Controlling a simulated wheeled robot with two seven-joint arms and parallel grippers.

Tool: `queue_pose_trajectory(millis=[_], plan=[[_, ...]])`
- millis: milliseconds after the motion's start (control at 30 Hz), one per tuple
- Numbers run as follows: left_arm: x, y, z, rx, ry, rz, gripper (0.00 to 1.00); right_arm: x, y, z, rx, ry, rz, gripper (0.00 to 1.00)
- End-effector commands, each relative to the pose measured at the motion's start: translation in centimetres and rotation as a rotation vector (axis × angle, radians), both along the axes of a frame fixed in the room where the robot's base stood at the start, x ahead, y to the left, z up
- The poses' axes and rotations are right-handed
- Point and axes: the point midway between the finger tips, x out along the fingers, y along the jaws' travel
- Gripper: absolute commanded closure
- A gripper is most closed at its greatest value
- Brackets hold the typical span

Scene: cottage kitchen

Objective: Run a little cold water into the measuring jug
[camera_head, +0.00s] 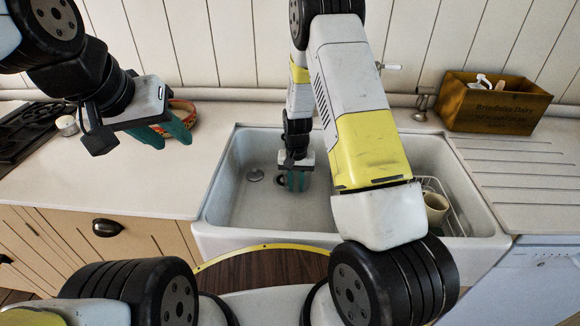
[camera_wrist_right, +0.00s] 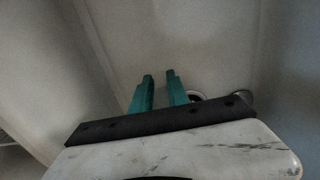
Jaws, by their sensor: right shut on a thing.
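My right gripper (camera_head: 296,188) reaches down into the white sink (camera_head: 234,208), near the metal drain (camera_head: 255,175). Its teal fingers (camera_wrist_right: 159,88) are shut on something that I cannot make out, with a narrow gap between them. A small dark ring-shaped thing (camera_head: 280,181) shows right beside the fingers; I cannot tell if it belongs to the held thing. I cannot make out the measuring jug for sure. A white lever (camera_head: 392,67) shows behind my right arm, which hides what lies there. My left gripper (camera_head: 166,136) is open and empty above the left counter.
A beige mug (camera_head: 437,207) stands in a wire rack (camera_head: 456,217) at the sink's right. A wooden crate (camera_head: 492,105) with bottles is at the back right. A reddish bowl (camera_head: 182,112) and a small jar (camera_head: 66,125) stand at left near the hob (camera_head: 28,130). The left counter front is clear.

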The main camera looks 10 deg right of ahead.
Motion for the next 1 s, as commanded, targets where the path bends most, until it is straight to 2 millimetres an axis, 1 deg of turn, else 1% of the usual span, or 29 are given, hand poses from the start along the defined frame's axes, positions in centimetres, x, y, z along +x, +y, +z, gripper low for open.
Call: queue_pose_trajectory(millis=[67,100,200,500,567,633,767,1000], plan=[[0.0,0.0,0.0,0.0,0.0,0.0,0.64,0.0,0.0,-0.2,0.0,0.0,0.0,1.0],[0.0,0.0,0.0,0.0,0.0,0.0,0.64,0.0,0.0,-0.2,0.0,0.0,0.0,0.76],[0.0,0.0,0.0,0.0,0.0,0.0,0.64,0.0,0.0,-0.2,0.0,0.0,0.0,0.58],[0.0,0.0,0.0,0.0,0.0,0.0,0.64,0.0,0.0,-0.2,0.0,0.0,0.0,0.58],[0.0,0.0,0.0,0.0,0.0,0.0,0.64,0.0,0.0,0.1,0.0,-0.001,0.0,0.58],[0.0,0.0,0.0,0.0,0.0,0.0,0.64,0.1,0.0,0.8,0.0,-0.002,0.0,0.58],[0.0,0.0,0.0,0.0,0.0,0.0,0.64,0.1,0.0,3.0,0.001,-0.005,-0.001,0.58],[0.0,0.0,0.0,0.0,0.0,0.0,0.64,0.1,0.0,8.3,0.001,-0.005,0.0,0.58]])
